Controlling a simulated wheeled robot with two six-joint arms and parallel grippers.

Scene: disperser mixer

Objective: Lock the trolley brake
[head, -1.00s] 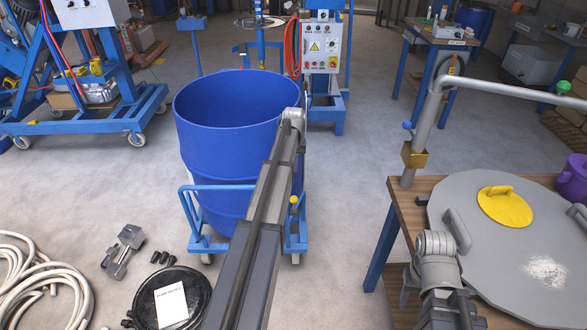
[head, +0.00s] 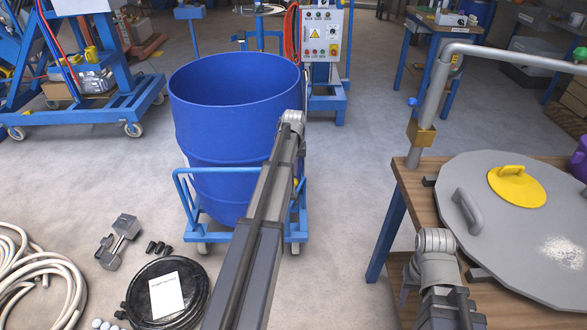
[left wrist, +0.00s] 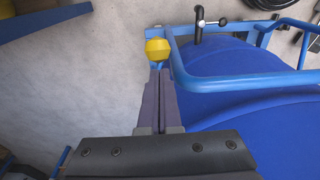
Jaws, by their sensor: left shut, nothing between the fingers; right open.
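The blue trolley (head: 219,238) stands on the floor under a big open blue drum (head: 232,130). In the left wrist view, a yellow knob (left wrist: 158,49) sits at the corner of the trolley frame (left wrist: 240,72). My left gripper (left wrist: 159,76) is shut and empty, its tips right at the knob; I cannot tell whether they touch it. In the head view, my left arm covers part of the trolley's right side and hides its gripper; the knob (head: 296,182) is only partly visible. My right gripper (head: 452,308) is open and empty, low by the wooden table.
The wooden table (head: 418,205) at right bears a round grey lid (head: 470,180) with a yellow cover. Floor between trolley and table is clear.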

